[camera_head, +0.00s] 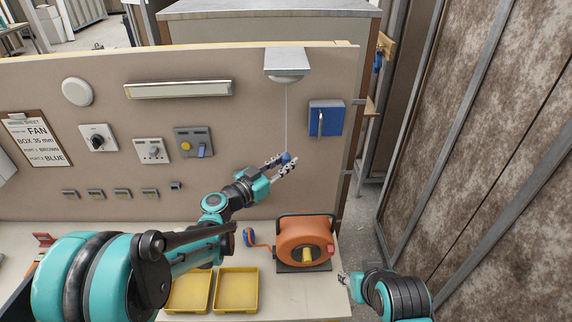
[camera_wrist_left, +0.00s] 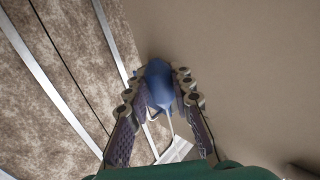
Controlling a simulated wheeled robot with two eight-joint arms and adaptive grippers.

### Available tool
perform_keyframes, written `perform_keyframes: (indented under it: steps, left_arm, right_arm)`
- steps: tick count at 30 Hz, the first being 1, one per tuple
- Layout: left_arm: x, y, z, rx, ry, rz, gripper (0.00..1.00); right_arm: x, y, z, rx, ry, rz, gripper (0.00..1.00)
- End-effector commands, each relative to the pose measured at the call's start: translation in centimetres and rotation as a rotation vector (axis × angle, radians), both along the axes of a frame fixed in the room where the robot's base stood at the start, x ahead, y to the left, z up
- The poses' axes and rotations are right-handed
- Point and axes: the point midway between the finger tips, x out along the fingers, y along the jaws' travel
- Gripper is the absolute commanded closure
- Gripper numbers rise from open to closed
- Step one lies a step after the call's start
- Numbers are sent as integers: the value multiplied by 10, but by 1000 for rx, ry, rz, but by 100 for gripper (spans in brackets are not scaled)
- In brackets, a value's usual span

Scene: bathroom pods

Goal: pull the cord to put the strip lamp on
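The strip lamp (camera_head: 180,90) is a long pale fitting high on the beige board, and no glow shows on it. A white ceiling switch (camera_head: 287,79) sits under a bracket at the board's top. Its thin cord (camera_head: 286,115) hangs down to a blue pull (camera_head: 287,157). My left gripper (camera_head: 281,165) is at the pull, its fingers on either side. In the left wrist view the blue pull (camera_wrist_left: 160,86) sits between the fingertips, which close in against it. My right gripper (camera_head: 345,281) is low, right of the bench; its fingers are too small to read.
An orange cable reel (camera_head: 304,243) stands on the bench below my left gripper, beside two yellow trays (camera_head: 236,290). A blue switch box (camera_head: 326,118) is on the board right of the cord. Sockets and switches (camera_head: 151,150) are to the left. A brown panel wall (camera_head: 500,150) is at right.

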Motion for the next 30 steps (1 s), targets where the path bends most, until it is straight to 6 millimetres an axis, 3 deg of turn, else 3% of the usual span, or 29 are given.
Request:
perform_keyframes:
  steps: [30]
  left_arm:
    - [0, 0, -9, 0, 0, 0, 99]
  right_arm:
    - [0, 0, -8, 0, 0, 0, 60]
